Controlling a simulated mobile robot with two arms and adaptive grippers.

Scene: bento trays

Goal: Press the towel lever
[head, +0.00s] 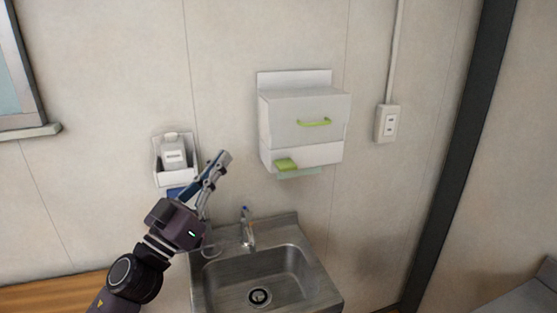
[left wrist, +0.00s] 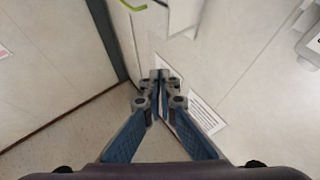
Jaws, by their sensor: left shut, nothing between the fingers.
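In the left wrist view the closed fingertips (left wrist: 160,76) are in the middle, and a white body with a green curved piece (left wrist: 132,5) shows at the top edge. My right gripper is not in view.
A metal sink (head: 266,278) with a faucet (head: 247,228) lies below the dispenser. A white holder with a bottle (head: 173,156) is on the wall behind and left of my gripper. A wall outlet (head: 387,123) is to the right. The wall between gripper and lever looks clear.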

